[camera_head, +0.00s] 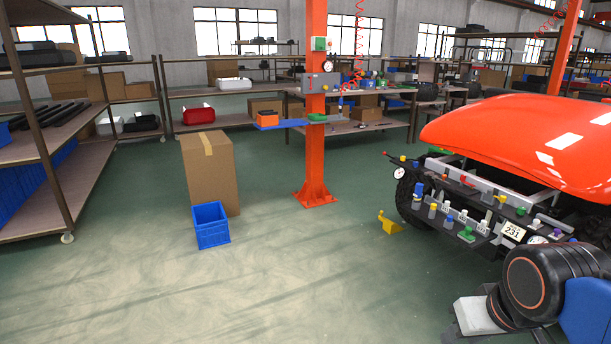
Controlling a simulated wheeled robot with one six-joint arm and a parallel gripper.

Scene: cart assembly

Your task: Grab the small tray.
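No thing is plainly marked as the small tray. A flat blue tray-like ledge (292,123) juts out from the orange column, with a small orange box (267,118) at its left end. An open-topped blue crate (213,234) stands on the floor left of the column, in front of a cardboard box. I cannot tell which of these is the small tray. Part of my arm (540,280) shows at the lower right, before the cart. My gripper is not in view.
The orange column (315,160) stands mid-picture. A cart with a red-orange hood (520,140) and a front rack of small parts fills the right. A yellow object (388,222) lies near its wheel. A tall cardboard box (210,172) and shelves stand left. The foreground floor is clear.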

